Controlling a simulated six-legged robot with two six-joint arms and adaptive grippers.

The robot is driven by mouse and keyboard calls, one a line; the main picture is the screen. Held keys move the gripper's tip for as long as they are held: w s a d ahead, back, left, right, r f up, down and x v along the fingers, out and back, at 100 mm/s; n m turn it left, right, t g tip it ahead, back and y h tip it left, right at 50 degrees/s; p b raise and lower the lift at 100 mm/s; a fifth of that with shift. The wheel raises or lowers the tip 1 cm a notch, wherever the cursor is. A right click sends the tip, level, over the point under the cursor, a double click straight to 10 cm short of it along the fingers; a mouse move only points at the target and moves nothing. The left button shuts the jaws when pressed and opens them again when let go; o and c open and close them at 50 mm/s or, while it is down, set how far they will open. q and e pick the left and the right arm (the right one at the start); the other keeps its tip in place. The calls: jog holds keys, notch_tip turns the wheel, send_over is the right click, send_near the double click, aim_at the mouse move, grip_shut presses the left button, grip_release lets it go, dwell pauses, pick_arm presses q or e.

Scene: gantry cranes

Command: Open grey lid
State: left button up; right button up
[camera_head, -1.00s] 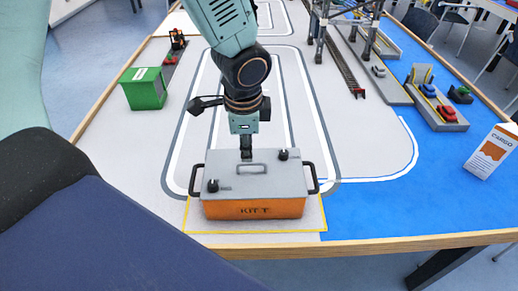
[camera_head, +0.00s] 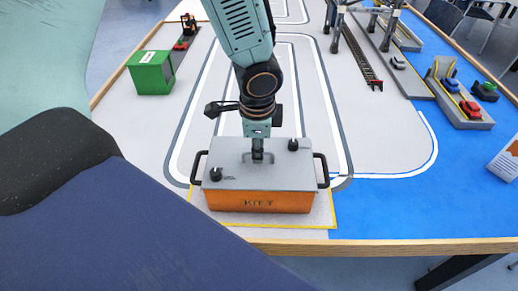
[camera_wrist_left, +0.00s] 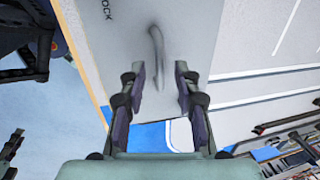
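An orange box (camera_head: 262,201) with a grey lid (camera_head: 235,181) stands at the near edge of the table. The lid lies flat on the box and carries two black knobs, one at the front left (camera_head: 215,174) and one at the back right (camera_head: 293,145). My left gripper (camera_head: 257,158) points down at the middle of the lid and hides the lid handle in the head view. In the left wrist view the fingers (camera_wrist_left: 160,76) are apart, with the grey handle (camera_wrist_left: 156,50) between and just beyond their tips. My right gripper is not in view.
Black side handles (camera_head: 197,168) stick out from the box. A yellow outline (camera_head: 333,210) surrounds it on the table. The table around the box is mostly clear.

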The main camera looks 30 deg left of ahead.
pick_arm(q)
jog(key=shift+s+a, duration=0.1)
jog(key=shift+s, duration=0.1)
jog(key=shift+w, duration=0.2)
jog(key=c, duration=0.4)
jog(key=shift+s, duration=0.1)
grip_shut()
